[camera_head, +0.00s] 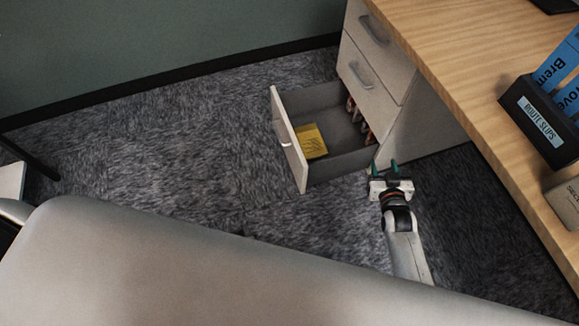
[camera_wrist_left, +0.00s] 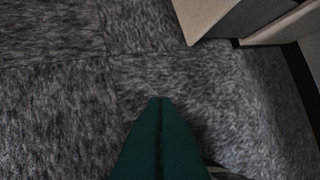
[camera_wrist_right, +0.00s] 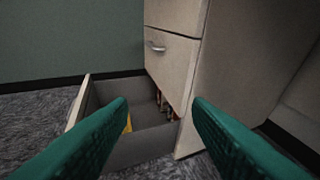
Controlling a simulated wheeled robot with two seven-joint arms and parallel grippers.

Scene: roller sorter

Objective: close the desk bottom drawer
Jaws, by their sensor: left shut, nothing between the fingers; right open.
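The desk bottom drawer (camera_head: 290,140) is pulled well out of the cabinet, its front panel standing to the left with a pale handle on its outer face. A yellow item (camera_head: 311,140) lies inside, and several small things sit at the back. It also shows in the right wrist view (camera_wrist_right: 140,145). My right gripper (camera_head: 384,167) is open and empty, just right of the drawer's near side and apart from its front panel. My left gripper (camera_wrist_left: 160,100) is shut and empty above the carpet; it is not visible in the head view.
The cabinet (camera_head: 365,85) has closed upper drawers with handles. The wooden desktop (camera_head: 450,60) overhangs at the right, bearing a route slips holder (camera_head: 537,118) and a small box (camera_head: 566,203). The carpet (camera_head: 170,150) left of the drawer is clear up to the green wall (camera_head: 150,50).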

